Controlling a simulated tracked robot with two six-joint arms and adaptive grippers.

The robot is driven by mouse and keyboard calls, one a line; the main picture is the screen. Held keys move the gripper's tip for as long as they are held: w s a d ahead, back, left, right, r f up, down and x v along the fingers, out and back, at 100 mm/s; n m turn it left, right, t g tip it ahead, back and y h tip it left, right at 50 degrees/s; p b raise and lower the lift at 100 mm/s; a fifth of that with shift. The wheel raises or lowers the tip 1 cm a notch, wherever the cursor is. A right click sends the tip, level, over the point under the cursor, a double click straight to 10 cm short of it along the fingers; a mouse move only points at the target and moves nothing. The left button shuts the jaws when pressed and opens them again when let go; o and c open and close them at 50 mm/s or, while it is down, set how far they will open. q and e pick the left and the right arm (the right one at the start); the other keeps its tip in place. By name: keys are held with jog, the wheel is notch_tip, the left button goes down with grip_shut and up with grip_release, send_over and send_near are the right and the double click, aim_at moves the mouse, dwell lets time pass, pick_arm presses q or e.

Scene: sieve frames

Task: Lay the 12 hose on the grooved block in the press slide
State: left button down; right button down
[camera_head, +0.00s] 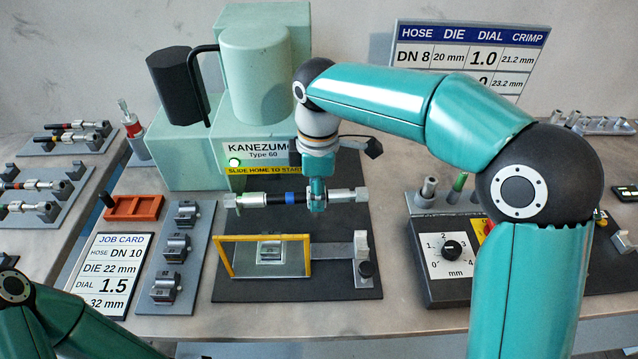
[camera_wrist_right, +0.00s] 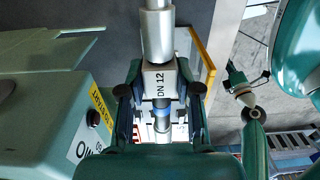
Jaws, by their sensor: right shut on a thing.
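My right gripper (camera_head: 316,197) is shut on the 12 hose (camera_head: 291,197), a black hose with a blue band and long metal end fittings. The hose is held level, lying left to right, in front of the press (camera_head: 190,150). In the right wrist view its "DN 12" label (camera_wrist_right: 159,84) shows between the fingers (camera_wrist_right: 160,108). The grooved block (camera_head: 269,249) sits in the press slide, behind the yellow frame (camera_head: 224,258). The hose is apart from the block, higher up in the picture.
A grey rack (camera_head: 187,250) with several grooved blocks stands left of the slide. More hoses lie on racks (camera_head: 75,150) at far left. A job card (camera_head: 108,262) reads DN 10. A dial box (camera_head: 445,262) stands right.

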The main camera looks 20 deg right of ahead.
jog(key=shift+s+d+r, duration=0.1)
jog(key=shift+s+d, duration=0.05)
jog(key=shift+d, duration=0.55)
jog(key=shift+s+f+b, duration=0.15)
jog(key=shift+f+b, duration=0.55)
jog(key=shift+f, duration=0.25)
jog(key=b, duration=0.6)
send_near(322, 251)
jog(key=shift+d+f, duration=0.1)
jog(key=shift+f, duration=0.05)
jog(key=shift+f+b, duration=1.05)
jog(key=shift+f, duration=0.4)
jog(key=shift+f, duration=0.5)
jog(key=c, duration=0.7)
grip_release()
